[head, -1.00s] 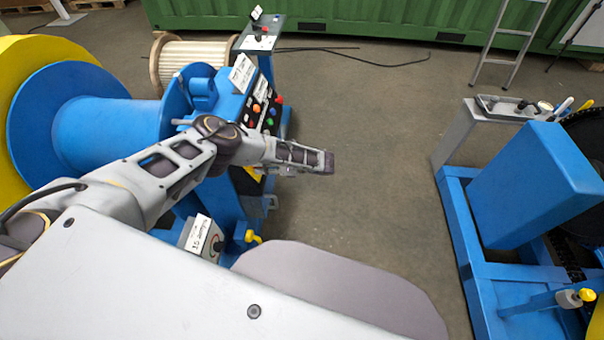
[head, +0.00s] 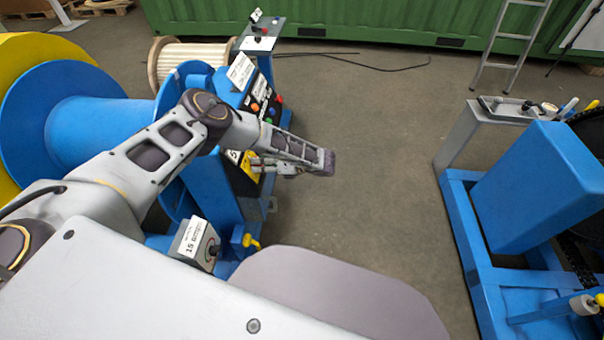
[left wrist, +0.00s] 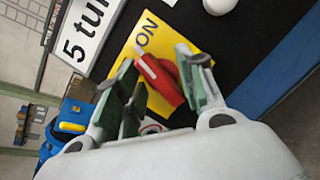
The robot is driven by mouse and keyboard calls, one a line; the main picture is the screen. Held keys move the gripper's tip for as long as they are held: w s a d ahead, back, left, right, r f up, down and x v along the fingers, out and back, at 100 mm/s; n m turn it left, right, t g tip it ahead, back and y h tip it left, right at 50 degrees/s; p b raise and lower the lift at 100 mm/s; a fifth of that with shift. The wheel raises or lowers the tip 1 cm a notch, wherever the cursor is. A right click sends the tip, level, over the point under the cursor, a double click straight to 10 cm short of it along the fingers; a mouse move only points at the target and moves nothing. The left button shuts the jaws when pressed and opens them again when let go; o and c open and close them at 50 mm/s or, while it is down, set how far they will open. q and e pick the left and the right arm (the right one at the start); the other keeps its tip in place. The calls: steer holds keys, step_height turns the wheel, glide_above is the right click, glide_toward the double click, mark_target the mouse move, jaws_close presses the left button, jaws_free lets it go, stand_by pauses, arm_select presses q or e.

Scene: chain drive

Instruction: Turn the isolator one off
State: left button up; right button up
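The isolator's red rotary knob (left wrist: 165,85) sits on a yellow plate (left wrist: 183,37) marked ON, fixed to a dark panel, in the left wrist view. A white mark shows on the knob's upper-left end. My left gripper (left wrist: 160,65) is open, with its green-padded fingers on either side of the knob; I cannot tell whether either pad touches it. In the head view the yellow plate (head: 249,166) shows at the blue machine's front, and my left gripper (head: 262,167) is at it; the knob is hidden there. My right gripper is out of view.
A white label (left wrist: 83,40) starting with 5 is beside the plate. The buttoned panel (head: 262,103) is above my gripper in the head view. A small grey box (head: 197,243) with a white label and a yellow-handled part (head: 250,240) are below. Open floor (head: 370,170) lies right.

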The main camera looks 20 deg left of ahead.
arm_select(q)
steer(key=shift+f+m+b, duration=0.1)
steer(key=shift+m+b, duration=0.6)
steer(key=shift+b, duration=0.75)
steer(key=d+r+h+p, duration=0.1)
steer(key=d+r+p, duration=0.1)
steer(key=d, duration=1.2)
steer(key=shift+d+r+p, duration=0.2)
steer(key=shift+d+p, duration=0.15)
steer(key=shift+d, duration=0.05)
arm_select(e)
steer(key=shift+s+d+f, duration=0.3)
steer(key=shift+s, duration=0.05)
arm_select(q)
steer(key=shift+o, duration=0.2)
steer(key=shift+s, duration=0.1)
